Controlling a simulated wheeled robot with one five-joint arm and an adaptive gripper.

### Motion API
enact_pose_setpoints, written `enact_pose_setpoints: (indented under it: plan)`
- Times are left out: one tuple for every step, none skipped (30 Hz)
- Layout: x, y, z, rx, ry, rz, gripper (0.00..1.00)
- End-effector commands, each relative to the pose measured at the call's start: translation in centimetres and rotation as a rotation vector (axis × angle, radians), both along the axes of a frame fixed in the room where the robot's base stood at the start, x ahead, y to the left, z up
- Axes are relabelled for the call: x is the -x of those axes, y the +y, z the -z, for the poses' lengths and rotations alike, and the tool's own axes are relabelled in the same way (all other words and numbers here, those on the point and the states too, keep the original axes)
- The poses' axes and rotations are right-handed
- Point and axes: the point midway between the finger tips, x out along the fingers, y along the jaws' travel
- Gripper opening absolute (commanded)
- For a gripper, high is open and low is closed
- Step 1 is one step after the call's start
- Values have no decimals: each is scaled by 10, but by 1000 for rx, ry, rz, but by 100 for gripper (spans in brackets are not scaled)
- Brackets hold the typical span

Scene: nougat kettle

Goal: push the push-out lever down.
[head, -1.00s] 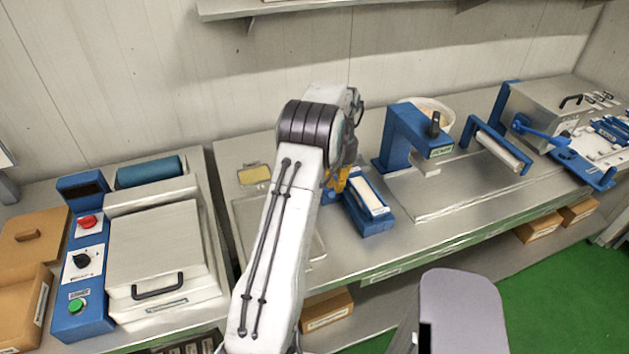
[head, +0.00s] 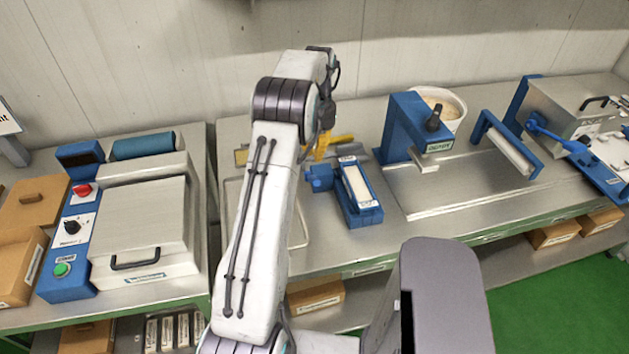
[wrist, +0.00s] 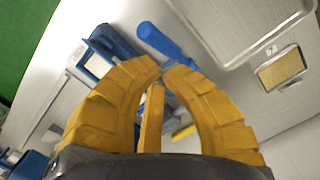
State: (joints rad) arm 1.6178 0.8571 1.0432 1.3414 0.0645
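A blue press-out unit (head: 367,216) with a pale bar in it stands on the steel bench, right of my arm. A short blue lever (head: 318,179) sticks out at its left side; I take it for the push-out lever. In the wrist view the lever (wrist: 165,42) shows as a rounded blue handle just beyond my fingertips, apart from them or touching; I cannot tell. My gripper (wrist: 163,69) has yellow fingers with their tips almost together and nothing seen between the tips. In the head view the gripper (head: 322,146) is partly hidden behind my arm, behind the unit.
A yellow-handled scraper (head: 342,139) lies behind the blue unit. A shallow tray (head: 300,238) lies left of the unit, partly behind my arm. A blue stamping stand (head: 399,125) and a white bucket (head: 452,107) stand to the right. A lidded machine (head: 140,228) is at left.

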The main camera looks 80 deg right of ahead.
Motion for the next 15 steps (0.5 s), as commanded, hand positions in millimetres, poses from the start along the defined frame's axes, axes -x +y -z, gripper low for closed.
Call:
enact_pose_setpoints:
  plan:
    - [0, 0, 0, 0, 0, 0, 0]
    - [0, 0, 0, 0, 0, 0, 0]
    - [0, 0, 0, 0, 0, 0, 0]
    - [0, 0, 0, 0, 0, -1, 0]
    - [0, 0, 0, 0, 0, -1, 0]
    - [0, 0, 1, -1, 0, -1, 0]
    - [0, 0, 2, -1, 0, -1, 0]
    - [0, 1, 3, -2, 0, -1, 0]
    - [0, 1, 5, -2, 0, -1, 0]
    - [0, 1, 7, -2, 0, -1, 0]
    - [0, 1, 9, -2, 0, -1, 0]
    - [0, 1, 13, -2, 0, -1, 0]
    - [0, 2, 16, -3, 0, -1, 0]
    - [0, 2, 19, -3, 0, -1, 0]
    - [0, 3, 23, -3, 0, -1, 0]
